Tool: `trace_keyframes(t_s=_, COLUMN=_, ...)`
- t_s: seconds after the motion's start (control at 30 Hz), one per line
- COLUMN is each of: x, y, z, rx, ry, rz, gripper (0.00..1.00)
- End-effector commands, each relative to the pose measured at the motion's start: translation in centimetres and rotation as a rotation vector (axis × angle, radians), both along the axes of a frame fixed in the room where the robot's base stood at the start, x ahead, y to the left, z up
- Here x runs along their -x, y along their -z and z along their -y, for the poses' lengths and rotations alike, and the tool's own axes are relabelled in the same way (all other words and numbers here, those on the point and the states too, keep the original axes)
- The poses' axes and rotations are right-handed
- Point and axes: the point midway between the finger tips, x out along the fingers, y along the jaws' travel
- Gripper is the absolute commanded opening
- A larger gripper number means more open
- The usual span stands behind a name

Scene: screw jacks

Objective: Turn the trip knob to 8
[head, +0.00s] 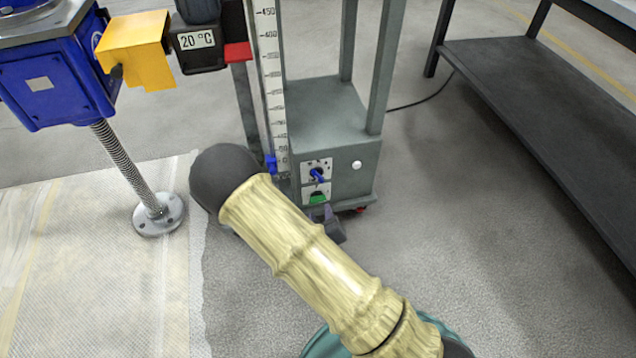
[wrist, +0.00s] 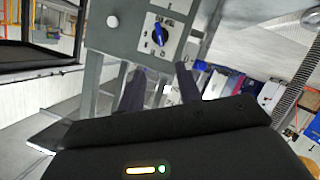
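The trip knob appears to be the blue knob (head: 317,175) on a white dial plate, on the front of a grey column base (head: 345,185). It shows larger in the wrist view (wrist: 160,34), where the picture is upside down. The dial markings are too small to read, so I cannot tell its setting. My gripper (wrist: 160,76) is open, its two dark fingers apart with nothing between them. The fingertips point toward the panel and look clear of the knob. In the head view my gripper (head: 328,222) is partly hidden behind my arm, just below the panel.
A white button (head: 357,165) is right of the knob and a green part (head: 318,198) below it. A vertical scale (head: 271,80) with a blue slider (head: 271,163) stands left. A blue screw jack (head: 50,75) is at upper left. A dark bench (head: 540,110) is right; floor between is clear.

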Motion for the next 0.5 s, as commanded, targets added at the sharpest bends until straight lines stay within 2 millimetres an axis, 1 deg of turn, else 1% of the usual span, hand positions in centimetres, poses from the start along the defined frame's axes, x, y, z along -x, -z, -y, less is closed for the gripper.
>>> trace_keyframes(t_s=0.13, x=-0.4, y=0.2, z=0.0, rx=-0.001, ry=0.002, rz=0.000, gripper=0.35)
trace_keyframes(t_s=0.23, x=-1.3, y=0.6, z=0.0, rx=-0.003, ry=0.004, rz=0.001, gripper=0.35)
trace_keyframes(t_s=0.37, x=-3.1, y=1.3, z=-0.2, rx=-0.002, ry=0.003, rz=0.002, gripper=0.35)
trace_keyframes(t_s=0.5, x=-5.4, y=2.2, z=-0.4, rx=-0.003, ry=0.003, rz=0.002, gripper=0.35)
